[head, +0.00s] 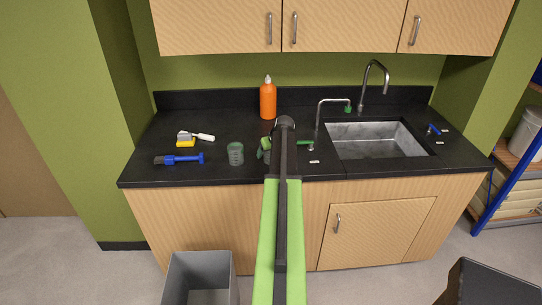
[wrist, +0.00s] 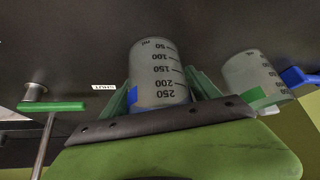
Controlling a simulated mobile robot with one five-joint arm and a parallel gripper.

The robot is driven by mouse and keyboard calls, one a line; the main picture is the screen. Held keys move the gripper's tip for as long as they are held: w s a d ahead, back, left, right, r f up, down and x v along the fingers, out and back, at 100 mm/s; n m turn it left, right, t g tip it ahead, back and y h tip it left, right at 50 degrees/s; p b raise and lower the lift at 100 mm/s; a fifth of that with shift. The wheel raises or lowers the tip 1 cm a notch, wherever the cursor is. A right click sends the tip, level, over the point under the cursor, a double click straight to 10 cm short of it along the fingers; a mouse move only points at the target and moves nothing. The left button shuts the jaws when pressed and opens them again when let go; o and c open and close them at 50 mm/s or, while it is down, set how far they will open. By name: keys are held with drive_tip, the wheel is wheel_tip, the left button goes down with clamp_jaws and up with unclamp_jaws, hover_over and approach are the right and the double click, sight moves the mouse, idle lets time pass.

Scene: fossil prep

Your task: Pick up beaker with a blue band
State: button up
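The beaker with a blue band (wrist: 158,72) is clear, with a graduated scale; the band shows as a blue patch at its left side. In the wrist view, it stands between the green fingers of my gripper (wrist: 160,92), one on each side. I cannot tell whether both fingers press on it or whether it is off the counter. In the head view, my gripper (head: 265,149) is low at the counter's front and, with my arm, mostly hides this beaker. A second beaker, with a green band (wrist: 254,78), stands close to the right; it also shows in the head view (head: 236,153).
The black counter (head: 215,120) holds an orange bottle (head: 268,101), a blue tool (head: 180,159) and a brush by a yellow block (head: 186,142). A green-handled tap (wrist: 52,106) and the sink (head: 375,140) are nearby. A grey bin (head: 200,262) stands below.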

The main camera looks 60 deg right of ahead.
drive_tip(key=c, duration=1)
drive_tip(key=shift+c, duration=0.2)
